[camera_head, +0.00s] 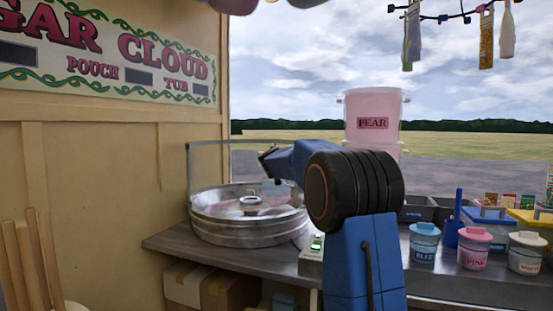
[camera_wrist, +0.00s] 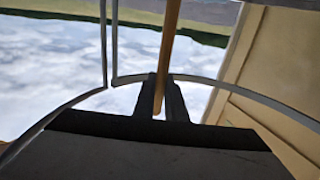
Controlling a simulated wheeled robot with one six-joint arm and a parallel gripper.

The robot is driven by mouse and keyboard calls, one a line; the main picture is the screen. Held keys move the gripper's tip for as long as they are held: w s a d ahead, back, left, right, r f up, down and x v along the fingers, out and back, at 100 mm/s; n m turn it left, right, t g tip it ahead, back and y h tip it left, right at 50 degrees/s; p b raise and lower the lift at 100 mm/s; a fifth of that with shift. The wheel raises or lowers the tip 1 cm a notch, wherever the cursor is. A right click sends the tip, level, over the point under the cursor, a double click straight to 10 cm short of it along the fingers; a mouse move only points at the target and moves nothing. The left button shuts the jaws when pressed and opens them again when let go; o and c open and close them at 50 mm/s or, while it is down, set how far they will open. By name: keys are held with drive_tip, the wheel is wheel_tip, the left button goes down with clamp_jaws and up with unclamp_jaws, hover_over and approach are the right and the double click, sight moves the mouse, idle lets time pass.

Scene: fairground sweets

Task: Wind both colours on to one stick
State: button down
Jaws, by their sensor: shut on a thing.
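In the head view the round metal floss machine (camera_head: 248,234) stands on the counter, with a raised hub (camera_head: 251,202) in its bowl and a clear guard behind. My gripper (camera_head: 268,160) is above the bowl's right side, partly hidden by my arm. In the wrist view my gripper (camera_wrist: 164,100) is shut on a thin wooden stick (camera_wrist: 169,45). A small pale bluish patch (camera_head: 275,190) shows below my gripper; I cannot tell whether it is floss on the stick. Jars marked blue (camera_head: 424,247), pink (camera_head: 473,252) and white (camera_head: 526,258) stand lidded at the right.
A switch box (camera_head: 313,257) with a green light sits right of the machine. Wooden sticks (camera_head: 22,265) stand at the lower left. A pink tub marked pear (camera_head: 373,105) stands behind my arm. A blue upright holder (camera_head: 452,232) is between jars. Cardboard boxes (camera_head: 224,293) are under the counter.

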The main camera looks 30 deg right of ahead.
drive_tip(key=shift+r, duration=3.45)
drive_tip(key=shift+a, duration=0.1)
